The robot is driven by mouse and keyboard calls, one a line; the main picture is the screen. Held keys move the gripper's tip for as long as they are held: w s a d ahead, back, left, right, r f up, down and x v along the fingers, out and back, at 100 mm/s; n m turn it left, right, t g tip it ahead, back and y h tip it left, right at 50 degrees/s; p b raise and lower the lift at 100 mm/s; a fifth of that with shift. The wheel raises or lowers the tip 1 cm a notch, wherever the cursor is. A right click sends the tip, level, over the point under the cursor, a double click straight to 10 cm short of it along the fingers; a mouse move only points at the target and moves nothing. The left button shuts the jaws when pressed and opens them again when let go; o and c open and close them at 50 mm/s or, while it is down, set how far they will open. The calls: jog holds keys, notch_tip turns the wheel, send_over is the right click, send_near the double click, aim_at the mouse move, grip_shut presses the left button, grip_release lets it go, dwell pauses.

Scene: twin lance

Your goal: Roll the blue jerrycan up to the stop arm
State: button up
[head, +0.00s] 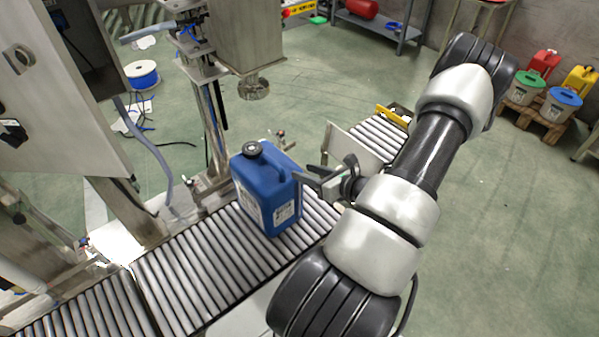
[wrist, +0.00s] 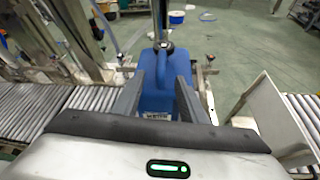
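The blue jerrycan (head: 262,190) stands upright on the roller conveyor (head: 200,262), its black cap on top and a white label on its side. My gripper (head: 308,177) is at the jerrycan's right side in the head view. In the wrist view, its two dark fingers (wrist: 160,92) are spread apart, with the jerrycan (wrist: 158,97) showing between and beyond them. I cannot tell whether the fingertips touch it. A small metal bracket with a red knob (head: 281,134) is behind the jerrycan. I cannot tell which part is the stop arm.
A metal column (head: 212,120) and machine frame stand behind the conveyor. A second roller section (head: 372,138) with a side plate and yellow bar lies to the right. Rollers left of the jerrycan are clear. Coloured cans on a pallet (head: 520,112) are far right.

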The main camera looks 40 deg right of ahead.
aim_at(273, 160)
jog(key=b+x, duration=0.2)
jog(key=x, duration=1.5)
jog(key=shift+w+d+f, duration=0.1)
jog(key=shift+w+d, duration=0.05)
jog(key=shift+d, duration=0.05)
grip_shut()
